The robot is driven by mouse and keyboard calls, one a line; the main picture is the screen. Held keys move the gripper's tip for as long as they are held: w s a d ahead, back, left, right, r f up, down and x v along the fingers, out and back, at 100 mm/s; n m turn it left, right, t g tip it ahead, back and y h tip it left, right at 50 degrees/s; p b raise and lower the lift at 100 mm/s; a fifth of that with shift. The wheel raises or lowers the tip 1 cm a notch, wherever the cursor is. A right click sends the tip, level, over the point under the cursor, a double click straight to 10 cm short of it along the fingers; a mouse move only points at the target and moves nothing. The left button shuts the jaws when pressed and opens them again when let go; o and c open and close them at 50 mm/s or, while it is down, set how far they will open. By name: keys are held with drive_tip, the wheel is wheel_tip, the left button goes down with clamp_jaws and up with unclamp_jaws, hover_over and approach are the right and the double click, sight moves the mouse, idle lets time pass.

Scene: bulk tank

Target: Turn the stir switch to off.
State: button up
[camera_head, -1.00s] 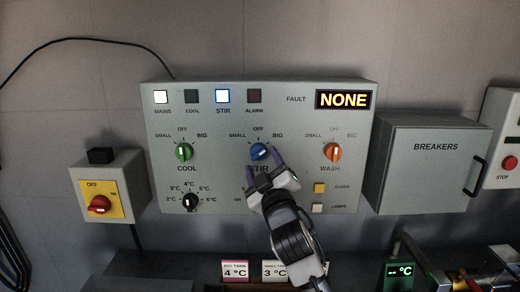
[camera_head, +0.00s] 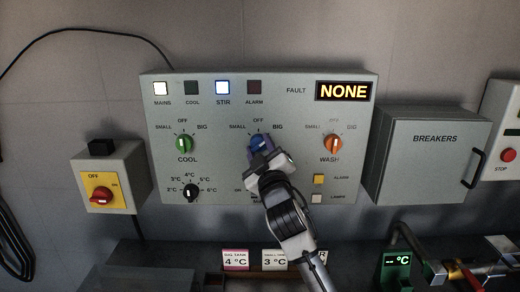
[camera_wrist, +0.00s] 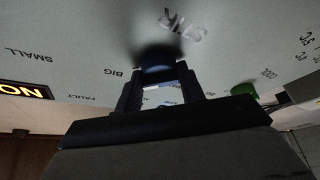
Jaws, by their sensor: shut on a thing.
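The stir switch (camera_head: 258,142) is a round blue knob in the middle of the grey control panel, with SMALL, OFF and BIG marked around it. My gripper (camera_head: 261,151) is at the panel and shut on this knob, coming from below. The wrist view also shows the blue knob (camera_wrist: 157,72) between the two dark fingers. The gripper hides part of the knob and most of the STIR label below it in the head view. I cannot tell exactly which mark the knob's pointer is at.
The green cool knob (camera_head: 184,143) is left of my gripper and the orange wash knob (camera_head: 333,144) is right. The black temperature knob (camera_head: 191,192) is lower left. A breaker box (camera_head: 434,160) and a red-yellow mains switch (camera_head: 102,193) flank the panel. The fault display (camera_head: 343,91) reads NONE.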

drive_tip(key=shift+f, duration=0.1)
drive_tip(key=n+b, duration=0.1)
drive_tip(key=n, duration=0.1)
drive_tip(key=n+g+y+b, duration=0.1)
drive_tip(key=n+b, duration=0.1)
drive_tip(key=n, duration=0.1)
drive_tip(key=shift+d+g, duration=0.1)
drive_tip(key=shift+g, duration=0.2)
drive_tip(key=n, duration=0.2)
drive_tip(key=n+g, duration=0.1)
drive_tip(key=n, duration=0.1)
drive_tip(key=n+g, duration=0.1)
drive_tip(key=shift+r+n, duration=0.25)
drive_tip(key=shift+n, duration=0.15)
drive_tip(key=o, duration=1)
drive_tip(key=shift+c, duration=0.2)
drive_tip(key=b+v, duration=0.4)
drive_tip(key=v, duration=0.9)
drive_tip(key=shift+s+d+r, duration=0.2)
drive_tip(key=shift+s+d, duration=0.1)
drive_tip(key=shift+s, duration=0.05)
